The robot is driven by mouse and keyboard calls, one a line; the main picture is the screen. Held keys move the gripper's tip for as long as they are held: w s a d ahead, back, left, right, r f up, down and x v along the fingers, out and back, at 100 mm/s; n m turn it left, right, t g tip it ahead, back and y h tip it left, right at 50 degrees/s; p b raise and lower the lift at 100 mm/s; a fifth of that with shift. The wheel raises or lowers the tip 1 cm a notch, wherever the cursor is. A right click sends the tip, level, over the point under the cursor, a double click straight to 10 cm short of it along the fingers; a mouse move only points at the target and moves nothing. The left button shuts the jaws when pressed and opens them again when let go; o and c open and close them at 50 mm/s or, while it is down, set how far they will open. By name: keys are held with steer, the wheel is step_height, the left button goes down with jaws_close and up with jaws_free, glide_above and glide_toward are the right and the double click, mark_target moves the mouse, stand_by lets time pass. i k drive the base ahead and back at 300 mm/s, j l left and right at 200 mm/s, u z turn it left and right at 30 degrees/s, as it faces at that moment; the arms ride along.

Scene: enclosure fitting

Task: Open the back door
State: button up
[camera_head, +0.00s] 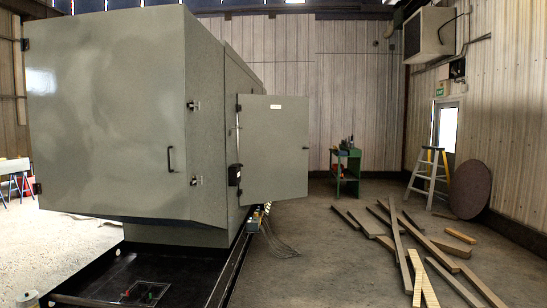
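A large grey-green enclosure (207,130) fills the left half of the view. Its near end has a wide door (100,110) with a dark bar handle (171,158) near its right edge. Hinges show on the door's left edge, and latches (194,105) sit along its right edge. This door looks closed, with no gap visible. A smaller side door (273,147) on the enclosure's right side stands swung open. No label tells which one is the back door. My gripper is not in view.
Loose planks (400,245) lie on the floor at right. A stepladder (428,175) and a round brown disc (470,190) stand by the right wall. A green workbench (345,168) stands farther back. Cables (280,240) lie beside the enclosure's dark base.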

mark_target(272, 139)
steer(key=i+l+z, duration=0.15)
steer(key=i+z, duration=0.15)
steer(key=i, duration=0.55)
steer(key=i+z, duration=0.15)
steer(key=i, duration=7)
steer(key=i+u, duration=0.2)
steer(key=i, duration=0.6)
steer(key=i+l+u, duration=0.2)
steer(key=i, duration=0.6)
steer(key=i+l+u, duration=0.15)
steer(key=i+u, duration=0.3)
steer(key=i+l+u, duration=0.2)
steer(key=u, duration=0.25)
steer(key=i+l+u, duration=0.25)
steer(key=l+u, duration=0.2)
steer(key=i+l+u, duration=0.2)
steer(key=l+u, duration=0.25)
